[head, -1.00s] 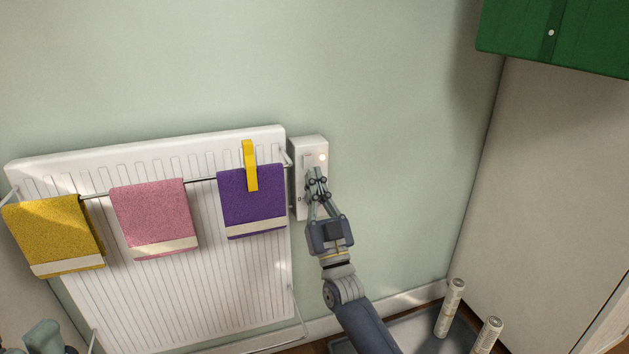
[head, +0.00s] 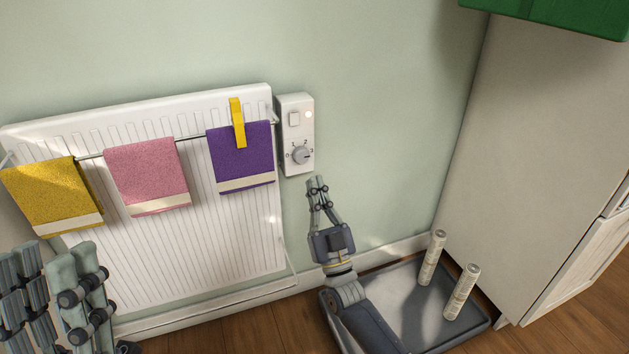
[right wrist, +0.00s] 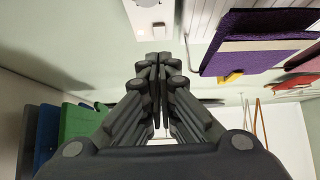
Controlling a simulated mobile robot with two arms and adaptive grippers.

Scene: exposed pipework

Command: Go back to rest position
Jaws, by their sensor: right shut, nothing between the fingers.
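My right gripper (head: 317,182) is shut and empty, its fingertips pointing up just below the white control box (head: 295,132). It stands apart from the box in the picture. Its closed fingers also show in the right wrist view (right wrist: 158,60), with the box (right wrist: 147,20) beyond them. The box has a switch (head: 294,118), a small glowing light (head: 308,114) and a round dial (head: 300,155), all in plain sight. My left gripper (head: 52,285) shows large at the lower left, partly cut off; its jaw gap is unclear.
A white radiator (head: 235,225) carries yellow (head: 50,190), pink (head: 145,172) and purple (head: 240,155) towels, with a yellow clip (head: 237,122). A grey tray (head: 400,283) holds two pale rolls (head: 432,258) (head: 462,292). A green box (head: 560,15) is at top right.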

